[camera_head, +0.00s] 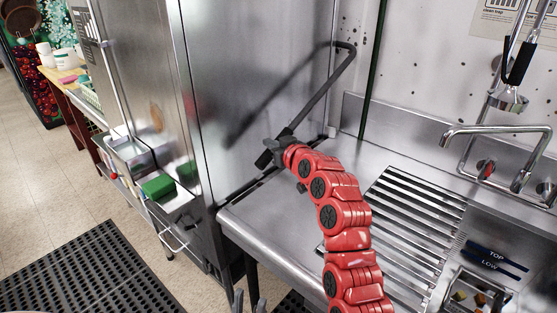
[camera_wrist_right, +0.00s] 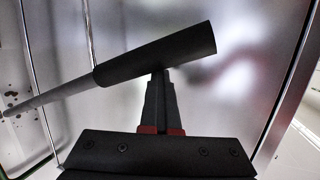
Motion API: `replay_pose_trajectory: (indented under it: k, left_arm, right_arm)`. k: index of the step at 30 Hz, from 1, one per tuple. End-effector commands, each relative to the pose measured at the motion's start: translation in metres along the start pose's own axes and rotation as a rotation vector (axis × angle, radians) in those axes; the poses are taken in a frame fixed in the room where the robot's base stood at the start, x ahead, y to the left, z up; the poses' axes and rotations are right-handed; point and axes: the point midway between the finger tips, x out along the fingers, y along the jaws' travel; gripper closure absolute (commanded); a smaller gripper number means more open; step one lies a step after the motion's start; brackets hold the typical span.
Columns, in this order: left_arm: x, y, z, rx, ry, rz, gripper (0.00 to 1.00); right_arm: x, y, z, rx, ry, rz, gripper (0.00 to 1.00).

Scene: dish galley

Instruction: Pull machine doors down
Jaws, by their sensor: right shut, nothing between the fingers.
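The stainless machine (camera_head: 255,70) stands at the left end of the metal counter, its flat metal face down close to the counter top. A dark bar handle (camera_head: 318,100) slants across this face from the back wall down to a thick black grip end. In the right wrist view the grip end (camera_wrist_right: 165,55) crosses above my fingers. My right gripper (camera_head: 272,150), on the red arm, is shut and empty at the grip's lower end; its fingertips (camera_wrist_right: 158,85) look close against the bar, contact unclear.
A slatted drain area (camera_head: 405,235) and a faucet (camera_head: 495,130) with a hanging sprayer (camera_head: 508,97) lie to the right. A caddy with a green block (camera_head: 158,187) hangs on the machine's left side. A black floor mat (camera_head: 85,270) lies at lower left.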

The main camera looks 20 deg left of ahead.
Motion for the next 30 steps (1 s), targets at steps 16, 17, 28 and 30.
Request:
replay_pose_trajectory:
  k: [16, 17, 28, 30]
  left_arm:
    - [0.005, 0.000, -0.001, 0.000, 0.000, 0.000, 0.60]
    - [0.004, 0.000, -0.001, 0.000, 0.000, 0.000, 0.60]
    - [-0.006, 0.000, 0.001, 0.000, 0.000, 0.000, 0.60]
    - [-0.008, 0.000, 0.001, 0.000, 0.000, 0.000, 0.60]
  right_arm:
    - [-0.012, 0.002, -0.026, -0.001, 0.000, 0.003, 1.00]
    - [-0.015, 0.002, -0.026, -0.001, 0.001, 0.003, 1.00]
    - [-0.064, 0.002, -0.026, -0.001, 0.003, 0.004, 1.00]
    - [-0.074, 0.002, -0.026, -0.001, 0.005, 0.005, 1.00]
